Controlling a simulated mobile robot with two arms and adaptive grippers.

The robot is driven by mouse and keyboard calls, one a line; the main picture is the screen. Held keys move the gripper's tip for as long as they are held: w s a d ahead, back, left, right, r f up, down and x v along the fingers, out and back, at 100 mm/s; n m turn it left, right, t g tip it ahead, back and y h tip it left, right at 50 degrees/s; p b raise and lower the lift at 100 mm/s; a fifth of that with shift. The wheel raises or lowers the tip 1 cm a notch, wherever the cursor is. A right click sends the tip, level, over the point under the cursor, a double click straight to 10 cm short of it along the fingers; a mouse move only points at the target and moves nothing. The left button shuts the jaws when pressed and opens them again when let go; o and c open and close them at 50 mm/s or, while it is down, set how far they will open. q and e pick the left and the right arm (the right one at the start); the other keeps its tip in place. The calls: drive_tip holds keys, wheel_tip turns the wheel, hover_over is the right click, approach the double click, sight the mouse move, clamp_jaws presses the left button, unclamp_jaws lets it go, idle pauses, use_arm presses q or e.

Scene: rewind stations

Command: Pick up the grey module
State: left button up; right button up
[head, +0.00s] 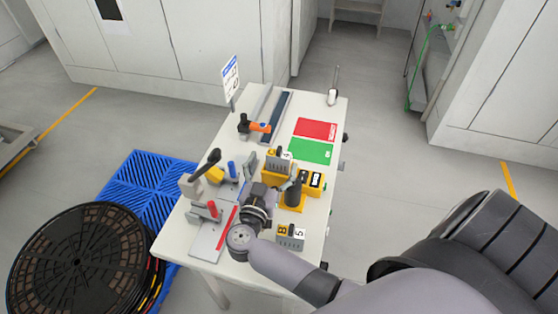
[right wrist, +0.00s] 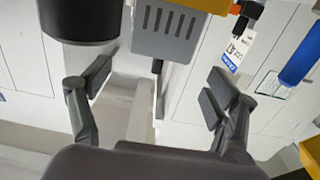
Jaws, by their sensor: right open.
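A grey module (right wrist: 165,28) with a row of slots in its face stands ahead of my right gripper in the right wrist view, with yellow at its edge. That view looks upside down. In the head view it appears to be the block (head: 275,166) with a "4" label just beyond the gripper. My right gripper (head: 262,192) is low over the middle of the table. Its two fingers (right wrist: 155,88) are open and apart, with nothing between them, short of the module. My left gripper is not in view.
A black cylinder (head: 294,193) stands close to the right of the gripper; a blue-handled fixture (head: 232,169) is to the left. Another slotted grey block (head: 289,243) with labels sits at the front right. Red (head: 317,128) and green (head: 310,151) mats lie farther back.

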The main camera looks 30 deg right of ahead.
sight(278, 154)
drive_tip(key=p+x, duration=0.1)
drive_tip(key=x, duration=0.4)
drive_tip(key=shift+d, duration=0.25)
drive_tip(key=c, duration=1.9)
drive_tip(key=shift+r, duration=0.1)
clamp_jaws()
drive_tip(key=shift+r, duration=0.1)
